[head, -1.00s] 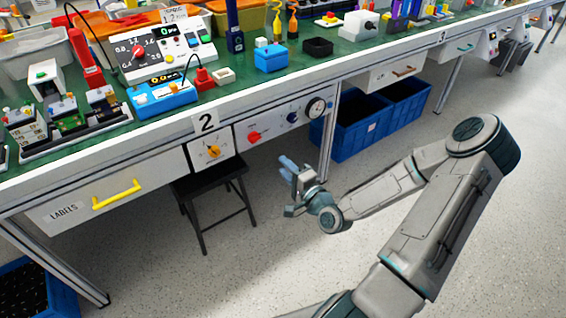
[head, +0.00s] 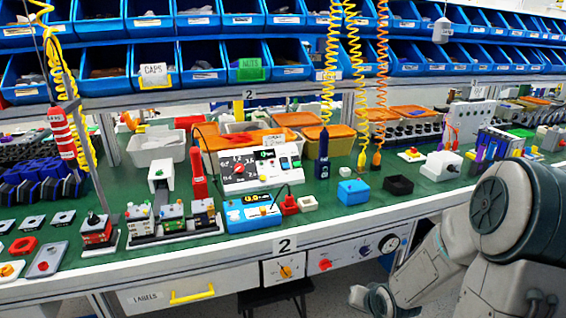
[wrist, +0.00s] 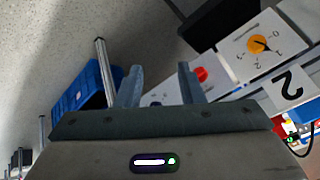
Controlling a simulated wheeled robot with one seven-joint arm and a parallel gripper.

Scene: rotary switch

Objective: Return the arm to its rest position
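The rotary switch is an orange knob (head: 285,270) on a white panel on the bench front, under the "2" sign. In the wrist view the orange knob (wrist: 257,44) is at the upper right, with number marks around it. My gripper (wrist: 160,82) is open, its two grey fingers apart with nothing between them. It is clear of the knob, to its left in the wrist view. In the head view my arm is bent at the lower right, and its wrist end is near the bottom edge; the fingertips cannot be made out there.
A red knob (head: 325,264), a blue knob (head: 365,249) and a round gauge (head: 389,243) sit right of the switch. A yellow drawer handle (head: 192,294) sticks out at the left. A dark stool (head: 276,296) stands below. A blue crate (wrist: 84,90) shows near the fingers.

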